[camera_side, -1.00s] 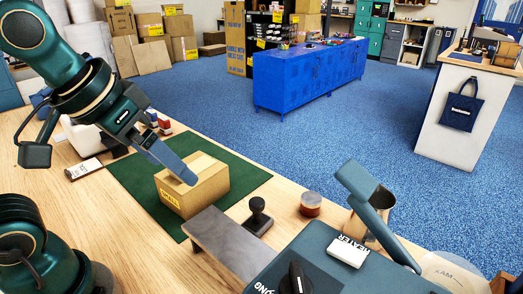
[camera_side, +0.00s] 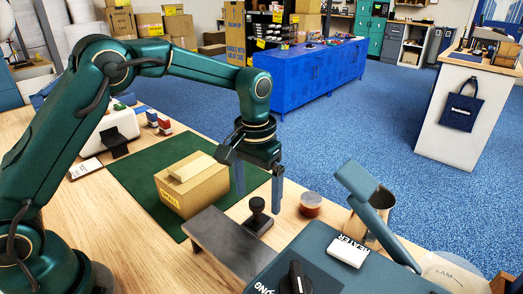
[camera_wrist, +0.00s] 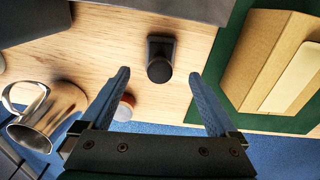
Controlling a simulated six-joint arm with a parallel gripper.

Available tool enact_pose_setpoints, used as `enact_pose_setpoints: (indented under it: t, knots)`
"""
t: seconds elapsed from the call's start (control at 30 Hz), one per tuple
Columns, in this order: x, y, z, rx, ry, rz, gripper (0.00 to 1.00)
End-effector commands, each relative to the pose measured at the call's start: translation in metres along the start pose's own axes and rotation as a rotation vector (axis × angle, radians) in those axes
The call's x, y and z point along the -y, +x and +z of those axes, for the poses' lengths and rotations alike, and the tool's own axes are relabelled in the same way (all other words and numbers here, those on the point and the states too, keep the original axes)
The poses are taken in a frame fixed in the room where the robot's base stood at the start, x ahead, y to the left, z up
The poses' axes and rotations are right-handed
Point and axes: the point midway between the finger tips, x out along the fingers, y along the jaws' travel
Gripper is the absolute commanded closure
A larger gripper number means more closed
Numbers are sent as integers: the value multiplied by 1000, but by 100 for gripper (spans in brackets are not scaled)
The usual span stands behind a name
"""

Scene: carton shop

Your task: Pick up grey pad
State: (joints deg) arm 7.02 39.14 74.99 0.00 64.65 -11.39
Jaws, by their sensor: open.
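The stamp (camera_side: 257,206) is dark, with a round knob on a square base. It stands on the wooden bench beside the green mat, and the wrist view shows it too (camera_wrist: 159,70). A flat grey plate (camera_side: 230,243) lies left of the sealing machine, with its edge at the top of the wrist view (camera_wrist: 185,8). I cannot tell whether the plate or the stamp's dark grey base is the grey pad. My gripper (camera_side: 258,204) points down above the stamp. Its fingers are open and empty, one on each side of the stamp in the wrist view (camera_wrist: 160,75).
A carton (camera_side: 204,193) with a pale strip on top stands on the green mat (camera_side: 140,170). A reddish round tin (camera_side: 311,205) is right of the stamp. A metal mug (camera_wrist: 48,118) shows in the wrist view. The sealing machine (camera_side: 340,270) fills the front right.

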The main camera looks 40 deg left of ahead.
Motion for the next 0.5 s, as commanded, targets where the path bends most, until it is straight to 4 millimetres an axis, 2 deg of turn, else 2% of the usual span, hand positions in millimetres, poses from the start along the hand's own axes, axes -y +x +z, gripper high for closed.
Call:
enact_pose_setpoints:
  t: [0.5]
  knots:
    - [0,56,5,23,4,-5,5]
